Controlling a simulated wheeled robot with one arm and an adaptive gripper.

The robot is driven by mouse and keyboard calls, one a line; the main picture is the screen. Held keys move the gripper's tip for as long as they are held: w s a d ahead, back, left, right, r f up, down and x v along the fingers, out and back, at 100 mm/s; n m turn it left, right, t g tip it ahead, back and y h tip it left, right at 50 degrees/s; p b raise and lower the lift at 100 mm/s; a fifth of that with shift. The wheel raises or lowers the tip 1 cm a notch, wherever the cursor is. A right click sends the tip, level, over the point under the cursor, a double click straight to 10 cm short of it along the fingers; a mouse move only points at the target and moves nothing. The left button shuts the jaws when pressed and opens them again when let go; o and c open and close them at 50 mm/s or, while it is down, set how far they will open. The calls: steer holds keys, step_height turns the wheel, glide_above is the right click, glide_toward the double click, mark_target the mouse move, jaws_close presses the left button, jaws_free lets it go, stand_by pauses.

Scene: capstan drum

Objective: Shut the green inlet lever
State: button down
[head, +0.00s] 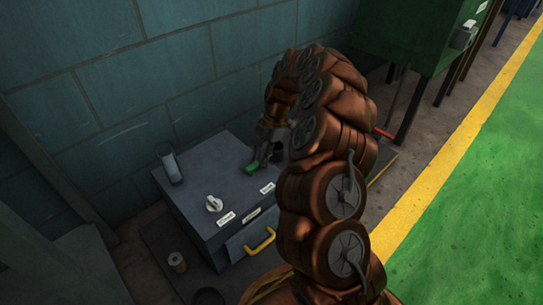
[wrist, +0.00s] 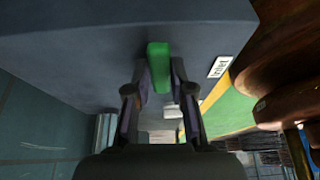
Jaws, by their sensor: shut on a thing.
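The green inlet lever (head: 252,167) is at the back right of the grey box's top in the head view, close to the wall side. In the wrist view the lever (wrist: 158,66) stands between the two fingertips of my gripper (wrist: 158,92). The fingers are closed around it, one on each side. A white label (wrist: 220,66), apparently reading "Inlet", is on the box beside it. In the head view my gripper (head: 268,150) is partly hidden by my arm.
The grey box (head: 205,190) carries a white knob (head: 213,204), a clear cylinder (head: 172,167) and labels. A yellow handle (head: 260,241) is on its front. A spool (head: 177,262) lies on the floor. A green cabinet (head: 425,35) stands behind right. Green floor (head: 480,180) is open at right.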

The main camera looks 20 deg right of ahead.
steer(key=shift+a, duration=0.15)
steer(key=c, duration=1)
jaws_free()
steer(key=v, duration=1.2)
steer(key=shift+w, duration=0.1)
